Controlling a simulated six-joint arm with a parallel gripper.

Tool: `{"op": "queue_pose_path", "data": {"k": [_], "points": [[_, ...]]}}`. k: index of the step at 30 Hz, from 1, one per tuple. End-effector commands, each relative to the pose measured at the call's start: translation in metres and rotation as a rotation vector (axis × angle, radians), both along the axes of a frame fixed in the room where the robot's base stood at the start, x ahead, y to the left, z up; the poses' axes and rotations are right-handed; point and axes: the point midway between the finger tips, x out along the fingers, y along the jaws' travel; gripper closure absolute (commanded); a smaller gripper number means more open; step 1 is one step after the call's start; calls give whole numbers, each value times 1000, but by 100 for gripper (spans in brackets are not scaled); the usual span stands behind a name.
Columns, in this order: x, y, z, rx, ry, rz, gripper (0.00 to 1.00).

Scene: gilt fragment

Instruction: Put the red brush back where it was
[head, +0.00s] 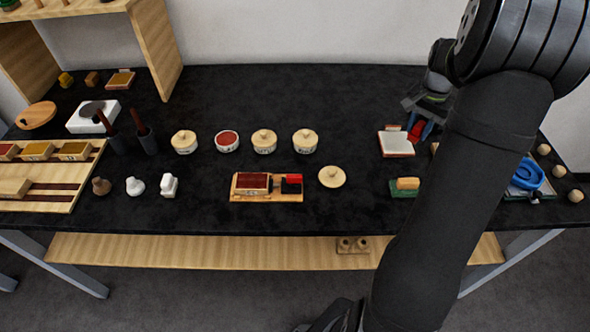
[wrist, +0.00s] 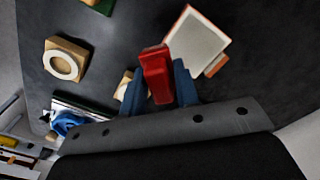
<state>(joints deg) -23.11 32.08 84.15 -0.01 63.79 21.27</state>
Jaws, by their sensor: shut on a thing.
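My gripper (head: 424,122) is at the right of the table, beneath the arm's dark wrist. Its blue fingers are shut on the red brush (head: 416,131). In the wrist view the red brush (wrist: 155,66) stands out between the two blue fingers, and its lower part is hidden by them. The brush is close to a white-topped pad with a reddish-brown rim (head: 397,143), which also shows in the wrist view (wrist: 197,42). I cannot tell whether the brush touches anything below it.
A wooden stand (head: 262,197) with a dark red pad and a red-and-black block is mid-table. A loose round lid (head: 331,177) lies beside it. Several round pots stand behind. A green-based block (head: 404,187) and a blue coiled dish (head: 527,174) are near the arm.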

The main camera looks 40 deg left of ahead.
Motion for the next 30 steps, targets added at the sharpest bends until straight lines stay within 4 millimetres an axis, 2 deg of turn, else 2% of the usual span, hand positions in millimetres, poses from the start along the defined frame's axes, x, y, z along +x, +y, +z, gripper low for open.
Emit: {"op": "queue_pose_path", "data": {"k": [1,6,11,15,20,24,30], "points": [[-13,23,2,1,-1,40,93],[-55,83,7,0,-1,153,93],[-102,133,11,1,-2,259,93],[-147,171,14,1,-1,351,93],[-204,207,19,1,-2,457,93],[-256,233,22,1,-1,550,93],[-324,255,26,1,-1,666,93]]}}
